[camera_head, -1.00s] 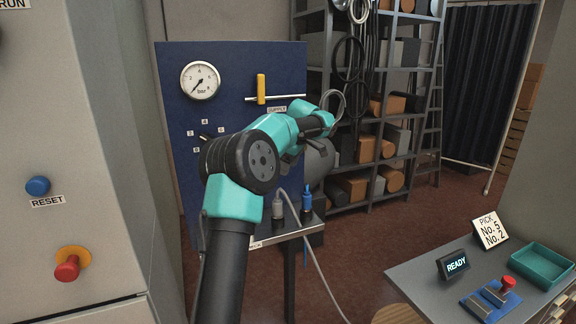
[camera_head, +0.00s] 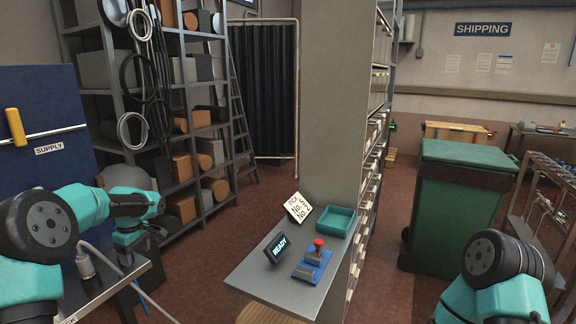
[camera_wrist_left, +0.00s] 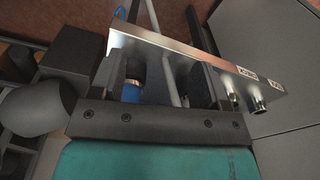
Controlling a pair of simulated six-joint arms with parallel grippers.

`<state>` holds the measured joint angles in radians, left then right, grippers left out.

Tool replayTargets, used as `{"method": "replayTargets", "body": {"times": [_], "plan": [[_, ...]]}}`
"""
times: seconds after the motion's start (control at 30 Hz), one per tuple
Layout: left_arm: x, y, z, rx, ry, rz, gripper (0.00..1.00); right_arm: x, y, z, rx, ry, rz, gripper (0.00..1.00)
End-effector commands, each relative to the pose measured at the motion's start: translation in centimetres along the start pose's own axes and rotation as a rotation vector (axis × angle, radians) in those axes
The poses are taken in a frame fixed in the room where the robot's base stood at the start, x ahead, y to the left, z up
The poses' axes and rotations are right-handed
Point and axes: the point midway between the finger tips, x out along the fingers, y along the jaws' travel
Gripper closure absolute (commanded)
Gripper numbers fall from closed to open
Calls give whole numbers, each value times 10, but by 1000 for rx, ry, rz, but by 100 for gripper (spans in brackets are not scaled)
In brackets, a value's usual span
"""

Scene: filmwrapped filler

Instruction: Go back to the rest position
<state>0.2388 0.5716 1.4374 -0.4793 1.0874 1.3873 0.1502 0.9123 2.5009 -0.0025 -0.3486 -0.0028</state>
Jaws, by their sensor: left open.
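My left gripper (camera_head: 150,236) is at the left of the head view, beyond my teal wrist and over the far end of the small steel bench (camera_head: 97,303). In the left wrist view, its two dark fingers (camera_wrist_left: 165,82) are apart. A blue connector (camera_wrist_left: 131,93) shows in that view near the left finger, with the bench plate (camera_wrist_left: 185,65) beyond; I cannot tell whether the connector touches the finger. Of my right arm, only a teal and black joint shows at the lower right of the head view; its gripper is out of view.
The blue supply panel (camera_head: 40,100) and a grey connector (camera_head: 84,264) with a hose are at the left. A grey table (camera_head: 265,295) holds a READY display (camera_head: 276,248), a red button (camera_head: 318,243) and a green tray (camera_head: 335,222). A green bin (camera_head: 455,215) stands right.

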Motion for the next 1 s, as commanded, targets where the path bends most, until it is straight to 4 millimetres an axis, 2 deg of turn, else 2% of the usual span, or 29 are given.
{"method": "replayTargets", "body": {"times": [0.03,0.1,0.27,0.4,0.47,0.6,0.67,0.8,0.9,1.0], "plan": [[26,3,20,75,-31,7,31,0,0,0,0,0,0,57],[59,6,46,177,-70,30,31,0,0,0,0,0,0,57],[128,2,111,398,-156,93,31,0,0,0,0,0,0,57],[184,-17,171,577,-223,156,31,0,0,0,0,0,0,57],[206,-30,196,650,-247,185,31,0,0,0,0,0,0,57],[250,-69,255,811,-289,254,31,0,0,0,0,0,0,57],[266,-90,278,878,-298,283,31,0,0,0,0,0,0,57],[292,-145,324,1023,-300,337,31,0,0,0,0,0,0,57],[302,-182,347,1116,-285,362,31,0,0,0,0,0,0,57],[305,-209,360,1183,-268,375,31,0,0,0,0,0,0,57]]}}
